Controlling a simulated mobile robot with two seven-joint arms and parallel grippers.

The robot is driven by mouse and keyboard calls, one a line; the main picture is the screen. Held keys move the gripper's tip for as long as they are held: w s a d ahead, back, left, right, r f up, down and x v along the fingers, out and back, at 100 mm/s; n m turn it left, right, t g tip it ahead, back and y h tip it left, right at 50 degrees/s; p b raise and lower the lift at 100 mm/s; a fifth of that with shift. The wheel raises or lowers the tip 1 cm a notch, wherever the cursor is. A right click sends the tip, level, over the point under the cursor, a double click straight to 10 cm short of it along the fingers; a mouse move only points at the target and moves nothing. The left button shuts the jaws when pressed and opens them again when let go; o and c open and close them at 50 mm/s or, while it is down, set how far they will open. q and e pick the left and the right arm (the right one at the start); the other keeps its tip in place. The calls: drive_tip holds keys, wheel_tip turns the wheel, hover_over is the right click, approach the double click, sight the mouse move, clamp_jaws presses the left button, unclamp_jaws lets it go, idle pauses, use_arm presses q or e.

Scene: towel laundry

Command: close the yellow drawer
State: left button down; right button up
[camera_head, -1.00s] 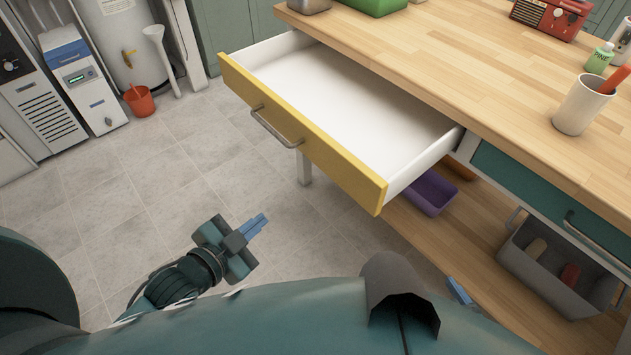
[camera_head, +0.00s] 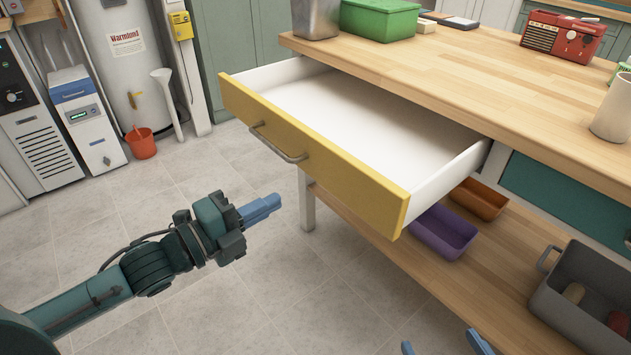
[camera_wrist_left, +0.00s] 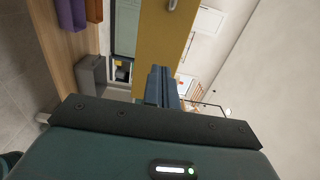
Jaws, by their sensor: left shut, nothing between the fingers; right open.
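The yellow drawer (camera_head: 310,157) is pulled well out from the wooden-topped bench, with its white inside empty and a grey bar handle (camera_head: 278,142) on its front. My left gripper (camera_head: 272,203) is shut and empty, in front of the drawer and below its handle, apart from it in the head view. In the left wrist view the yellow front (camera_wrist_left: 163,45) stands beyond my shut blue fingers (camera_wrist_left: 161,75). The fingertips of my right gripper (camera_head: 440,348) show at the bottom edge, spread apart and empty, below and right of the drawer.
The bench top (camera_head: 450,75) carries a green box (camera_head: 380,20), a red radio (camera_head: 563,35) and a pale cup (camera_head: 612,108). Below, the shelf (camera_head: 400,260) holds a purple bin (camera_head: 443,232), an orange bin (camera_head: 478,200) and a grey crate (camera_head: 570,318). The tiled floor before the drawer is clear.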

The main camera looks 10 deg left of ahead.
use_arm(q)
approach(329, 173)
drive_tip(key=b+x, duration=0.1)
drive_tip(key=x, duration=0.4)
drive_tip(key=shift+w+d, duration=0.15)
drive_tip(key=shift+w, duration=0.05)
drive_tip(key=shift+w+d, duration=0.45)
drive_tip(key=shift+w, duration=0.1)
use_arm(e)
drive_tip(key=shift+w+a+f, duration=0.1)
drive_tip(key=shift+a+f, duration=0.2)
drive_tip(key=shift+f, duration=0.3)
